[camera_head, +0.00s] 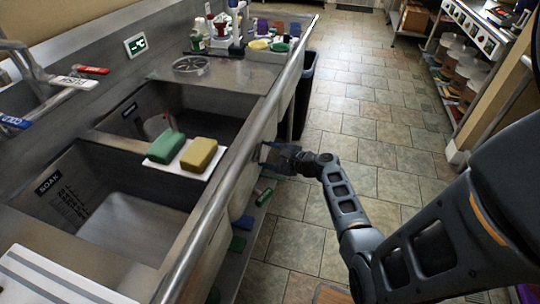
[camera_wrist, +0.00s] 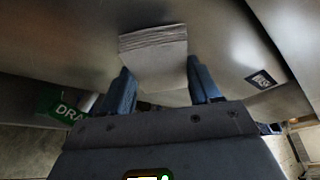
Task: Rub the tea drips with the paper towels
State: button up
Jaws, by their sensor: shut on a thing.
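My gripper (camera_head: 267,155) is low beside the front face of the steel sink unit, on its aisle side. In the wrist view its two fingers (camera_wrist: 158,67) stand on either side of a pale stack of folded paper towels (camera_wrist: 153,48) and are shut on it. The stack's layered edge faces a steel panel (camera_wrist: 215,25); I cannot tell whether it touches. In the head view only a small pale bit shows at the fingertips. I cannot make out any tea drips in either view.
A green sponge (camera_head: 165,146) and a yellow sponge (camera_head: 199,153) lie on a white board across the sink divider. The SOAK basin (camera_head: 62,190) is left. A dark bin (camera_head: 305,85) stands beyond my gripper. The tiled aisle (camera_head: 375,130) is clear.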

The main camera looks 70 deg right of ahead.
aim_at(264, 140)
jog(key=shift+w, duration=0.2)
jog(key=shift+d, duration=0.1)
jog(key=shift+w+d+b, duration=0.2)
jog(key=shift+d+b, duration=0.65)
jog(key=shift+d, duration=0.9)
jog(key=shift+w+d+b, duration=0.15)
jog(key=shift+d+b, duration=0.7)
jog(key=shift+d, duration=0.9)
jog(key=shift+s, duration=0.1)
jog(key=shift+a, duration=0.1)
jog(key=shift+a+r+p, duration=0.1)
jog(key=shift+a+p, duration=0.3)
jog(key=shift+a, duration=0.05)
jog(key=shift+s+a+p, duration=0.2)
jog(key=shift+a+p, duration=1)
jog(key=shift+a, duration=1.9)
